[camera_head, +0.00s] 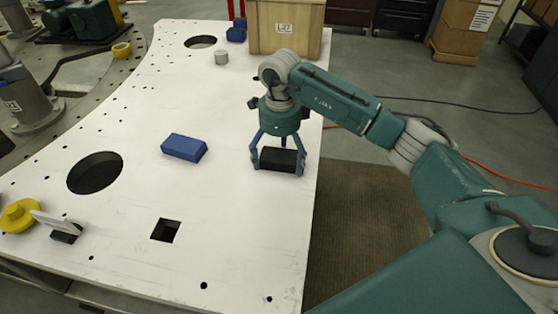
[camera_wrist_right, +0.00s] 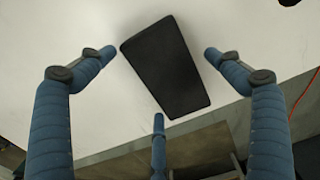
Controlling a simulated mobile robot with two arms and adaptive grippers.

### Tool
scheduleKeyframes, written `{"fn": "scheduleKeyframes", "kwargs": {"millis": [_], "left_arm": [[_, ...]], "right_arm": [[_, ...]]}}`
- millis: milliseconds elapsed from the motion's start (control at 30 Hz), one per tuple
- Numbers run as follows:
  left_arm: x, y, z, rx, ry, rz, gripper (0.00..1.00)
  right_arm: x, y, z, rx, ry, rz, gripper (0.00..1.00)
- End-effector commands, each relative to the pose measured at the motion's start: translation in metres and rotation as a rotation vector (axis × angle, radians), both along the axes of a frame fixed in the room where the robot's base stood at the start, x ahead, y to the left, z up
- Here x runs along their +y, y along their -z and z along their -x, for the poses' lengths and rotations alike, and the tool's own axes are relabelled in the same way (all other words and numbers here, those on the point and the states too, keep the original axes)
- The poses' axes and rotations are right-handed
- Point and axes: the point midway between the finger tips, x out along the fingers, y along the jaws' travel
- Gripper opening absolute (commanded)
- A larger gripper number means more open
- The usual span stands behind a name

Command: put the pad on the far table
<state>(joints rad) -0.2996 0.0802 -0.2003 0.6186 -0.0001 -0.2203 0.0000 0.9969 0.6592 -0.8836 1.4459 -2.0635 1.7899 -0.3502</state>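The black pad (camera_head: 278,159) lies on the white plate (camera_head: 245,215) near its right edge. In the right wrist view the pad (camera_wrist_right: 167,68) is a tilted dark rectangle among the three blue fingers. My right gripper (camera_head: 277,166) points down over the pad, with fingers on either side of it. In the right wrist view the gripper (camera_wrist_right: 160,76) is open, and bare plate shows between the fingertips and the pad. Whether any finger touches it is unclear. My left gripper is not in view. No separate far table can be made out with certainty.
A blue block (camera_head: 184,147) lies left of my gripper. A small grey cylinder (camera_head: 222,57) and a wooden crate (camera_head: 286,27) stand at the back. The plate has a large round hole (camera_head: 95,172) and a square hole (camera_head: 166,230).

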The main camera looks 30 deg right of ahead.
Motion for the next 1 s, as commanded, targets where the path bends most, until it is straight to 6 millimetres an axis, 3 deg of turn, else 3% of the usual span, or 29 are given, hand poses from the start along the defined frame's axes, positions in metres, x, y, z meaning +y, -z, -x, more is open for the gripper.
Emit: {"fn": "scheduleKeyframes", "kwargs": {"millis": [267, 333, 633, 800, 1000], "left_arm": [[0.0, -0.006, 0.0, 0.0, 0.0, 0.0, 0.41], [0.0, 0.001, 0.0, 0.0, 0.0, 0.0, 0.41], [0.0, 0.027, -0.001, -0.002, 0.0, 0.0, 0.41], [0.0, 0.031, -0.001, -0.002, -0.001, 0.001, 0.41], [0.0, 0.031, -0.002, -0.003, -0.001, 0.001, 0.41]], "right_arm": [[0.0, -0.006, 0.0, 0.0, 0.0, 0.0, 0.9], [0.0, -0.011, -0.001, -0.004, 0.0, 0.0, 0.9], [0.0, -0.075, -0.002, -0.007, 0.0, 0.0, 0.9], [0.0, -0.108, -0.001, -0.004, 0.0, 0.002, 0.9], [0.0, -0.123, 0.0, -0.001, 0.001, 0.001, 0.9]]}}
